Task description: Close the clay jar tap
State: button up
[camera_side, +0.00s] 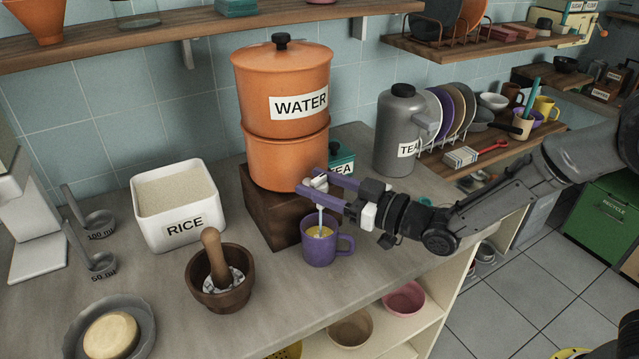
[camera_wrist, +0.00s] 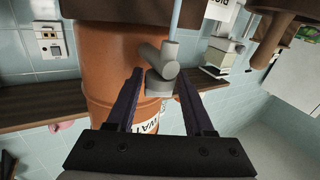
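The orange clay jar (camera_side: 284,160), labelled WATER, stands on a dark wooden block (camera_side: 265,205). Its grey tap (camera_side: 320,184) is low on the front; the tap also shows in the wrist view (camera_wrist: 158,65). A thin pale stream (camera_side: 320,215) runs from the spout into a purple mug (camera_side: 318,250), which holds something yellowish; the stream also shows in the wrist view (camera_wrist: 175,18). My gripper (camera_side: 314,181) is at the tap. In the wrist view its purple fingers (camera_wrist: 160,76) are apart, one on each side of the tap, with small gaps.
A grey TEA canister (camera_side: 398,125) and a plate rack stand behind to the right. A teal TEA box (camera_side: 343,160) is partly hidden behind the jar. A wooden mortar with pestle (camera_side: 220,280) and a white RICE bin (camera_side: 176,200) are left of the mug.

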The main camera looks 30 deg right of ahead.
grip_shut()
jog(key=shift+a+h, duration=0.1)
jog(key=shift+h, duration=0.2)
jog(key=shift+m+t+h, duration=0.9)
jog(key=shift+m+h, duration=0.8)
jog(key=shift+h, duration=0.5)
jog(key=shift+o, duration=1.9)
grip_release()
jog(key=s+d, duration=0.2)
jog(key=s, duration=1.1)
jog(key=shift+s+d, duration=0.35)
